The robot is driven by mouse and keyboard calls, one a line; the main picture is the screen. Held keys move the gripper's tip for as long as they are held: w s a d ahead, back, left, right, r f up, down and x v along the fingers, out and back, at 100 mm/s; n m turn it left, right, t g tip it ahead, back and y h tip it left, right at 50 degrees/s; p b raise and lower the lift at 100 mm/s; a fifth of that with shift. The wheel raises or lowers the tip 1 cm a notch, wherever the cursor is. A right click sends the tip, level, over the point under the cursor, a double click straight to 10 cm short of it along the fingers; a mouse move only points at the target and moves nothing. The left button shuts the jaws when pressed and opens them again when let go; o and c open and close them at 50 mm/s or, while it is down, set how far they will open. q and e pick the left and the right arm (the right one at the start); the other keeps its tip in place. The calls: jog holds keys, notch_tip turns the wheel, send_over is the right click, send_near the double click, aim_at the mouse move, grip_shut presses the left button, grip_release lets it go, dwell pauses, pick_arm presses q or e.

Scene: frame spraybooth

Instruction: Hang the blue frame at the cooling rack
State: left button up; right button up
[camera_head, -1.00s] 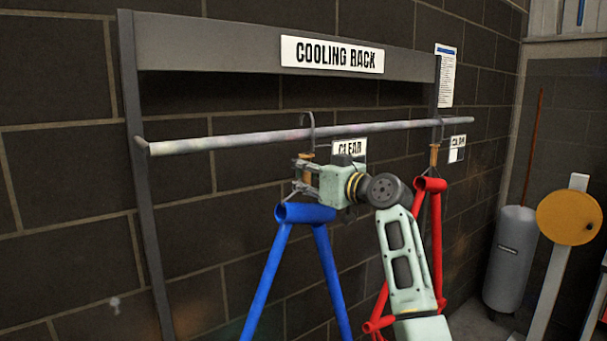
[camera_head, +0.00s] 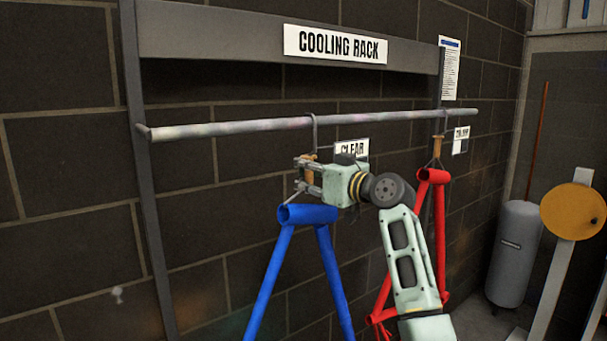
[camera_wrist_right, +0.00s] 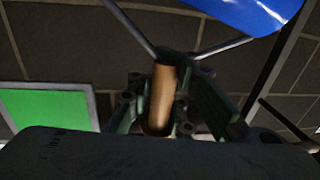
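The blue frame (camera_head: 308,213) hangs from a hook (camera_head: 314,133) with a wooden handle (camera_head: 309,172). The hook's bend is over the rail (camera_head: 230,127) of the cooling rack, close to or on its top; contact is hard to tell. My right gripper (camera_head: 306,174) is shut on the wooden handle, just above the frame's top tube. In the right wrist view the handle (camera_wrist_right: 162,95) sits between the fingers, with two thin wires running to the blue frame (camera_wrist_right: 245,12). The frame's lower part is out of view. My left gripper is not in view.
A red frame (camera_head: 433,176) hangs on the same rail to the right, partly behind my right arm. The rail is free left of the blue frame. A "CLEAR" sign (camera_head: 351,148) is on the wall. A grey tank (camera_head: 513,255) and an orange disc (camera_head: 573,211) stand at the right.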

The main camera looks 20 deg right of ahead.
jog(key=o, duration=0.6)
jog(key=shift+s+r, duration=0.1)
jog(key=shift+r, duration=0.2)
jog(key=shift+a, duration=0.1)
